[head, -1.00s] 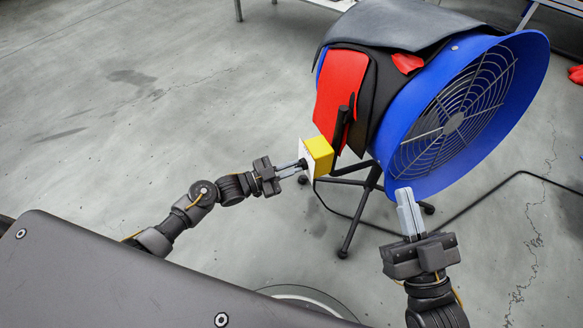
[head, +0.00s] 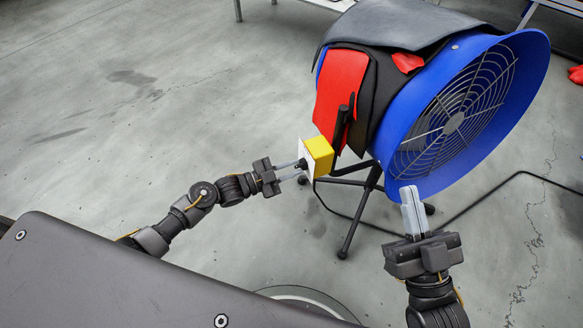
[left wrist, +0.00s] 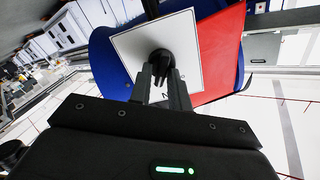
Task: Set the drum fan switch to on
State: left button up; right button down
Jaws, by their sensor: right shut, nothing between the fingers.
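The drum fan (head: 400,130) is a blue drum with a wire grille on a black stand. A yellow switch box (head: 319,154) with a white front plate (left wrist: 125,45) is at its left. A black rotary knob (left wrist: 161,62) sits on the plate, and it also shows in the head view (head: 301,164). My left gripper (head: 296,168) is at the knob, its two fingers apart on either side of it; any contact is hard to tell. The fingers partly hide the plate's lettering. My right gripper (head: 411,200) is shut and empty, below the fan's front rim.
A red panel (head: 340,92) and black covers wrap the drum. A black cable (head: 500,190) runs over the grey floor to the right. The stand's legs (head: 352,220) spread below the box. The floor at the left is clear.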

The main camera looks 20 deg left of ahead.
pick_arm(q)
jog(key=shift+o, duration=1.1)
